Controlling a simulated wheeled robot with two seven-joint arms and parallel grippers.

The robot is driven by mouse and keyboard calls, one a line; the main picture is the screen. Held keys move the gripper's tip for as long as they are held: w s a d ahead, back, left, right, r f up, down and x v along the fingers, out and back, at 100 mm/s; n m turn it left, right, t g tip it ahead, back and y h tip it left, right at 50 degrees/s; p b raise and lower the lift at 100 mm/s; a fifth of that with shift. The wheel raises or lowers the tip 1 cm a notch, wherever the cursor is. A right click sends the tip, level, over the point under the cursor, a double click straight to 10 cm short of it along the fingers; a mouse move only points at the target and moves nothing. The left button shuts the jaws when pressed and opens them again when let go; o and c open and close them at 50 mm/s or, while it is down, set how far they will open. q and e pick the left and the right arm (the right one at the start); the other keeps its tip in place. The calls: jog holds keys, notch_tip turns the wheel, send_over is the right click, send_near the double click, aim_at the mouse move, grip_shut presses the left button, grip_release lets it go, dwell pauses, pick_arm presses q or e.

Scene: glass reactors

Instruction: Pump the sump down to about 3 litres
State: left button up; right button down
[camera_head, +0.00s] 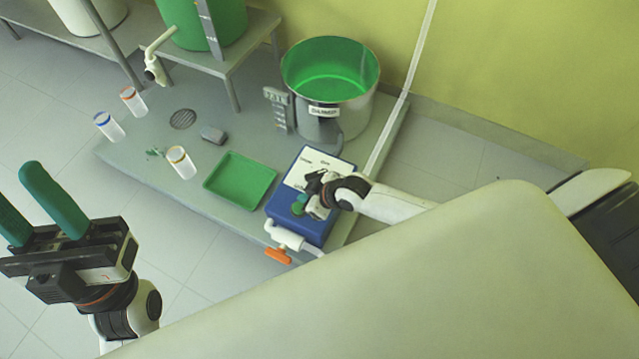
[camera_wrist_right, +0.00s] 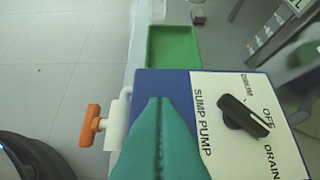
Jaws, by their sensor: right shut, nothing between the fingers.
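The blue sump pump box (camera_head: 283,222) stands on the grey platform. Its white panel (camera_wrist_right: 210,88) reads DRUM, OFF, DRAIN and SUMP PUMP. The black selector knob (camera_wrist_right: 243,116) lies diagonally, its white-marked end near OFF. My right gripper (camera_wrist_right: 158,100) is shut and empty over the blue part of the box, left of the knob; in the head view it hides part of the panel. A steel vessel (camera_head: 345,125) holding green liquid (camera_head: 330,88) stands behind the box; its label and scale (camera_head: 277,108) are too small to read. My left gripper (camera_head: 32,200) is open and empty at far left.
A white pipe with an orange valve handle (camera_head: 277,256) sits at the box's front. A green vessel (camera_head: 225,25) stands on a raised bench.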

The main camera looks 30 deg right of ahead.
pick_arm(q)
jog(key=w+d+f+g+y+p, duration=0.1)
jog(key=w+f+g+y+p, duration=0.2)
jog(key=w+f+g, duration=0.5)
jog(key=shift+w+g, duration=0.7)
jog(key=shift+w, duration=0.15)
pick_arm(e)
jog(key=v, duration=0.6)
jog(key=shift+r, duration=0.3)
pick_arm(q)
jog(key=shift+d+r, duration=0.1)
pick_arm(e)
jog(key=shift+d, duration=0.1)
